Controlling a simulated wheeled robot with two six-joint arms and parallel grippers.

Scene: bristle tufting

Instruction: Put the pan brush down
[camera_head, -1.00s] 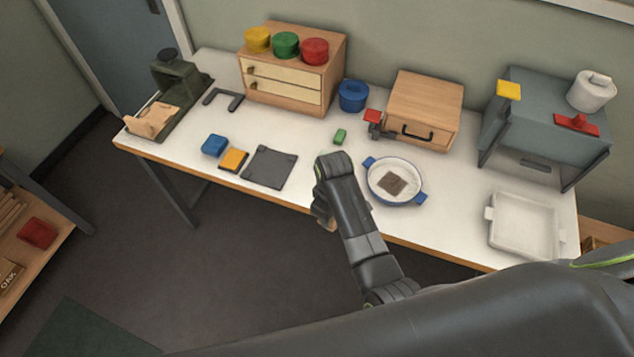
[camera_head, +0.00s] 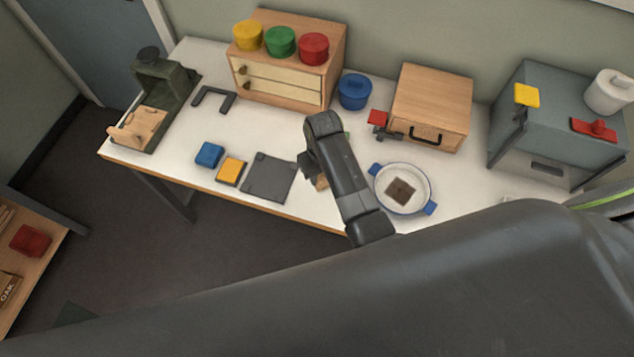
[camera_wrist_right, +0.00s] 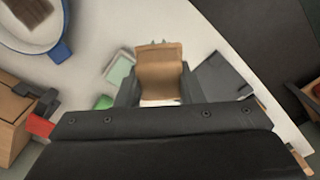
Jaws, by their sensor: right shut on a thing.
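My right gripper (camera_head: 318,178) is over the front part of the table, between the dark grey mat and the white pan. It is shut on a tan wooden piece (camera_wrist_right: 160,72), which I take to be the pan brush. Only a small tan bit of the brush (camera_head: 322,183) shows in the head view, below the wrist. Its bristles are not clear, and I cannot tell whether it touches the table. My left gripper is not in view.
The dark grey mat (camera_head: 269,178) lies left of my gripper, beside yellow (camera_head: 230,171) and blue (camera_head: 209,155) blocks. The white pan (camera_head: 381,188) with blue handles holds a brown square (camera_head: 400,192). A wooden box (camera_head: 432,100) stands behind. My arm covers the table's right front.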

